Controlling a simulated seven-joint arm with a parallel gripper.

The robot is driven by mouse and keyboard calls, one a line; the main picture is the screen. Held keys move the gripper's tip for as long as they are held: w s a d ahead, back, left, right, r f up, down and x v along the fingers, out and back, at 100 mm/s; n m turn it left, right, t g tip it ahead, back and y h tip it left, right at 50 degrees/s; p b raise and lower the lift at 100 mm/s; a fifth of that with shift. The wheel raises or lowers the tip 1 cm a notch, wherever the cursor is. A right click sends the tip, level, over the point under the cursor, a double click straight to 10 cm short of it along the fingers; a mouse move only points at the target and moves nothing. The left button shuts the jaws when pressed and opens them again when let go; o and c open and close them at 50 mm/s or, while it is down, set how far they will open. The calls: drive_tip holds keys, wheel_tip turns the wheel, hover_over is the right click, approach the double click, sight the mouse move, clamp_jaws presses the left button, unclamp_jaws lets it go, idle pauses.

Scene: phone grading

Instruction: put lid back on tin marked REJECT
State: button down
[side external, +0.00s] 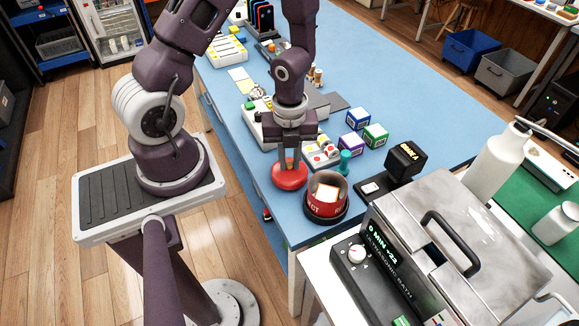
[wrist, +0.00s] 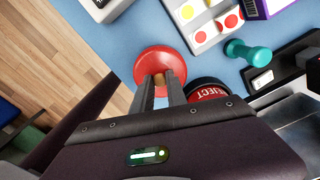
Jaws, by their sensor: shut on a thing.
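The red lid (side external: 290,177) is round, with a knob on top. My gripper (side external: 290,162) is shut on the lid's knob, and the lid is at or just above the blue table, left of the tin; I cannot tell if it touches the table. In the wrist view the lid (wrist: 157,62) shows beyond my fingertips (wrist: 160,82), which pinch the tan knob. The red tin marked REJECT (side external: 325,203) is upright and open, with white and orange contents inside. In the wrist view only part of the tin (wrist: 208,92) shows, the rest hidden behind my gripper.
A teal knobbed object (side external: 344,161) and a tray with red and yellow dots (side external: 321,152) are behind the tin. Purple, blue and green boxes (side external: 375,135) stand farther back. A metal ultrasonic bath (side external: 465,250) stands close on the right. The table's left edge is near the lid.

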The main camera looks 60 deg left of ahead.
sight(290, 163)
wheel_tip(290, 163, up, 6)
drive_tip(key=shift+w+f, duration=0.15)
drive_tip(key=shift+f, duration=0.05)
drive_tip(key=w+d+r, duration=0.3)
drive_tip(key=d+r, duration=0.3)
drive_tip(key=d, duration=0.5)
drive_tip(key=shift+w+a+f, duration=0.1)
drive_tip(key=shift+f, duration=1.4)
drive_tip(key=shift+w+f, duration=0.1)
drive_tip(key=shift+f, duration=1.35)
drive_tip(key=shift+f, duration=0.15)
drive_tip(key=c, duration=0.8)
unclamp_jaws()
drive_tip(key=shift+o, duration=0.2)
